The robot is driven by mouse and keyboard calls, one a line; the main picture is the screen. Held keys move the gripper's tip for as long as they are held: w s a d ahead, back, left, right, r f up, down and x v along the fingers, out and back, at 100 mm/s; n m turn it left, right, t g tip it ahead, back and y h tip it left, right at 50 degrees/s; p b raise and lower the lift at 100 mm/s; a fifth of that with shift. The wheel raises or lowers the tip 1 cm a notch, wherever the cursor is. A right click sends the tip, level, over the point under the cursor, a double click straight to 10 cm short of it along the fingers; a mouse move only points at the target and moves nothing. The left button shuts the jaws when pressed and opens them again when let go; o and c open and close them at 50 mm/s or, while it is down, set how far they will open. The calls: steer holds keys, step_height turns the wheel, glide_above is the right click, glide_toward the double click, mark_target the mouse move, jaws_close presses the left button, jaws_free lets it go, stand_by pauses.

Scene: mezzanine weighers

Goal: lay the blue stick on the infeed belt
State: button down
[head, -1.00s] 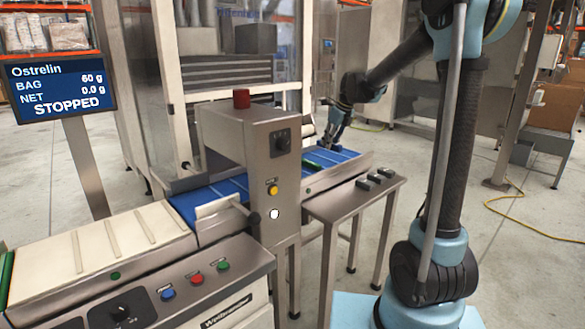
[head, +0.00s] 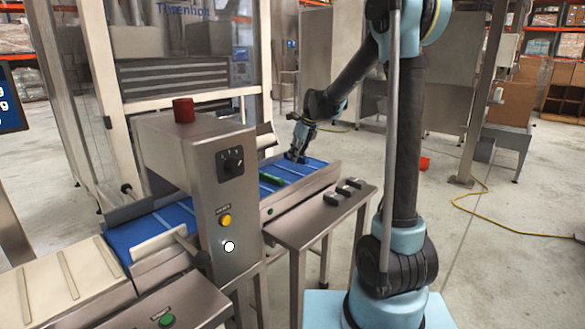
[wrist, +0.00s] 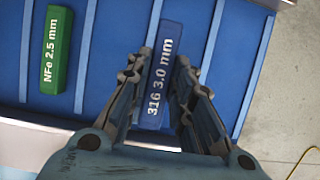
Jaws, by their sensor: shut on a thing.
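The blue stick (wrist: 166,46), marked "316 3.0 mm", sits between the fingers of my gripper (wrist: 158,100) in the wrist view. My gripper is shut on its near part, and its far end sticks out ahead. In the head view my gripper (head: 297,157) points down at the far end of the blue infeed belt (head: 309,166). The stick is over the belt (wrist: 110,65) and lies roughly along its cross lines. I cannot tell whether it touches the belt. A green stick (wrist: 57,48), marked "NFe 2.5 mm", lies on the belt to the left, apart from my gripper.
The grey detector housing (head: 185,160) with a red lamp (head: 183,109) stands over the belt. A side table (head: 312,215) with several dark blocks (head: 345,191) is in front of the belt. A yellow cable (head: 468,222) lies on the floor at right.

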steer(key=shift+s+a+f, duration=0.1)
steer(key=shift+s+f, duration=0.05)
steer(key=shift+f, duration=2.1)
steer(key=c, duration=1.4)
jaws_free()
steer(key=shift+r, duration=0.1)
